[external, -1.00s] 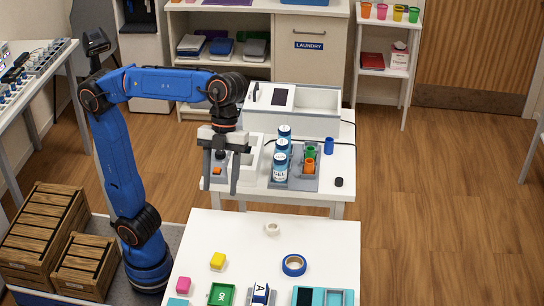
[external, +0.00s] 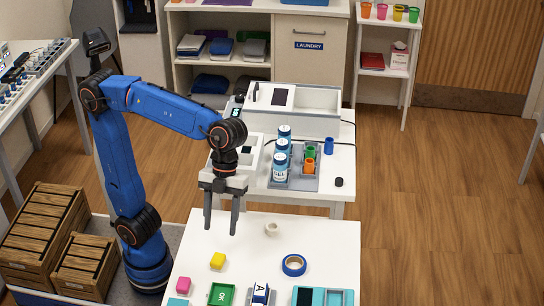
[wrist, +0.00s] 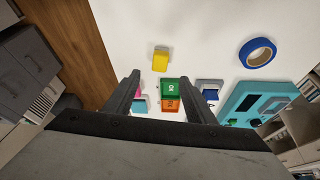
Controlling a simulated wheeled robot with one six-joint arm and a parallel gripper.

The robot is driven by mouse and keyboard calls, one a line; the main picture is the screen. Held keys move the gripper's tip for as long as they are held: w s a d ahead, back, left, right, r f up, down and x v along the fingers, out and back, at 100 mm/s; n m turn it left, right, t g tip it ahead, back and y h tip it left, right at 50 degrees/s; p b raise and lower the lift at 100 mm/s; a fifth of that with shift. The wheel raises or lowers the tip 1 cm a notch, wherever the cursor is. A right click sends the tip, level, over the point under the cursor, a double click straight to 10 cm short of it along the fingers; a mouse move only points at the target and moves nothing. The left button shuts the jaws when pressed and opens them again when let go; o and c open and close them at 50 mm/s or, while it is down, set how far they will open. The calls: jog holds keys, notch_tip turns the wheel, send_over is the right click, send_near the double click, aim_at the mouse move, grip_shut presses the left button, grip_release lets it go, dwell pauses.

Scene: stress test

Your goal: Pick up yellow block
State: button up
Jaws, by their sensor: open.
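The yellow block (external: 218,261) lies on the near white table (external: 330,240), left of the blue tape roll (external: 294,265). In the wrist view the yellow block (wrist: 160,59) shows above the gap between the fingers, with white table around it. My gripper (external: 221,231) is open and empty. It points down, above the table's far left part, higher than the block and apart from it. In the wrist view both fingers of my gripper (wrist: 161,84) show dark and spread.
A small cream ring (external: 272,229) lies at the back. Bottles (external: 282,160) stand on the far table.

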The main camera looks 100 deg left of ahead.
aim_at(218, 258)
jog(key=x, duration=1)
jog(key=shift+f, duration=0.1)
jog(key=c, duration=1.1)
